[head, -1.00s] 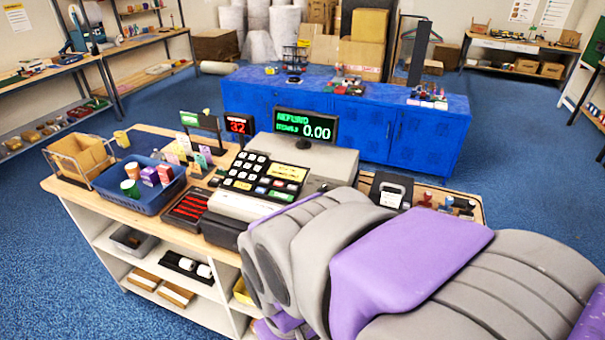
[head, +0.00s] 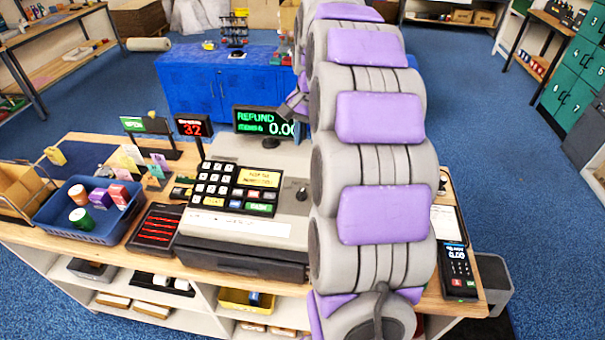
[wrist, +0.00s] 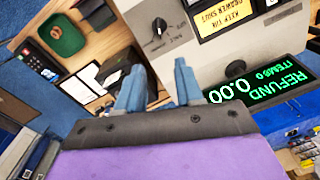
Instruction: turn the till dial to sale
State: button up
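The till (head: 245,225) stands on the counter. Its dark round dial (head: 302,193) is on the pale top panel right of the keypad, beside my arm. The till display (head: 265,122) reads REFUND and 0.00, and my arm partly covers it. In the wrist view the dial (wrist: 158,27) shows at the top centre with a pale pointer mark; its small lettering is hard to read. My gripper (wrist: 158,84) is open and empty, its two blue-grey fingers apart, with the dial beyond the gap and not touched. The display also appears upside down in the wrist view (wrist: 262,82).
A blue basket (head: 50,212) with small cartons stands left on the counter (head: 75,148). A card terminal (head: 458,270) lies at the right. A red number sign (head: 192,126) stands behind the keypad. A blue cabinet (head: 200,90) is behind the counter, with open floor between.

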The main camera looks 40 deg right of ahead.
jog(key=d, duration=0.1)
jog(key=b, duration=0.2)
send_near(304, 189)
jog(key=f, duration=0.5)
jog(key=w+f, duration=0.1)
jog(key=f, duration=0.2)
jog(key=shift+d+f, duration=0.15)
jog(key=shift+f, duration=0.2)
jog(key=shift+c, duration=0.2)
jog(key=c, duration=0.6)
